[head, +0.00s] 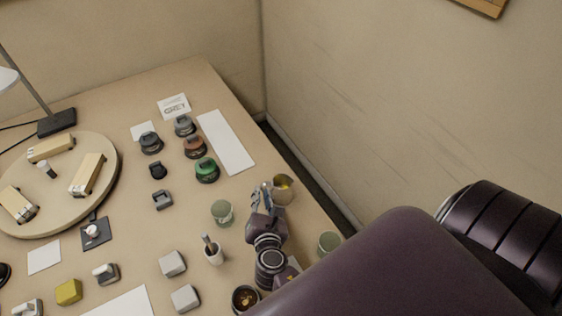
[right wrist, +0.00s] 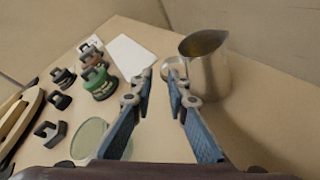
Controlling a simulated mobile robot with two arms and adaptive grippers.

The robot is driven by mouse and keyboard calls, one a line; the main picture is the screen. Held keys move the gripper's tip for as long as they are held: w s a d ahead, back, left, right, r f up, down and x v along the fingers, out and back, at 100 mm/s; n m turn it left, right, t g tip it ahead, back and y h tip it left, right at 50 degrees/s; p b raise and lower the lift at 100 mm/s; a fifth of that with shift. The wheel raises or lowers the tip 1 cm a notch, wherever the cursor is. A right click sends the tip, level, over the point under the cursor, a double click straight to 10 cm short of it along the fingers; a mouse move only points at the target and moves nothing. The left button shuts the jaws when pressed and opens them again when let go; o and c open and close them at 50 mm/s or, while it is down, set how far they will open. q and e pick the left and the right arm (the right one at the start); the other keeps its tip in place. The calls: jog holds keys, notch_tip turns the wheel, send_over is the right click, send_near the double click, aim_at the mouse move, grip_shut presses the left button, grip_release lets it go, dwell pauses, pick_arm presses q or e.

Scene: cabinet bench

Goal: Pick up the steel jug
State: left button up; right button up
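The steel jug (head: 283,190) stands upright near the right edge of the table, with something golden showing inside its mouth. In the right wrist view the jug (right wrist: 211,76) is right of and beyond my fingers, its handle (right wrist: 169,68) turned left, close to the right fingertip. My right gripper (head: 265,192) is just left of the jug in the head view. In the wrist view my right gripper (right wrist: 160,80) is open, with nothing between its fingers. Whether the right finger touches the handle is unclear. My left gripper is not in view.
A cup with utensils (head: 213,254) is nearby. Several dark, brown and green lidded items (head: 206,171) and a white strip (head: 227,141) lie farther back. A wall rises beyond the table's right edge.

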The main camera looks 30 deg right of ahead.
aim_at(262, 186)
jog(key=b+x, duration=0.1)
jog(key=x, duration=0.3)
jog(key=shift+d+f, duration=0.15)
jog(key=shift+d, duration=0.05)
jog(key=shift+w+d+f, duration=0.15)
jog(key=shift+w+d, duration=0.1)
jog(key=shift+w, duration=0.3)
jog(key=c, duration=0.4)
grip_shut()
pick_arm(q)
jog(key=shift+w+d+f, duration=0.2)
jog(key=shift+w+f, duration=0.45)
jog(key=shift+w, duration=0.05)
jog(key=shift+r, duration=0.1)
pick_arm(e)
jog(key=shift+r, duration=0.25)
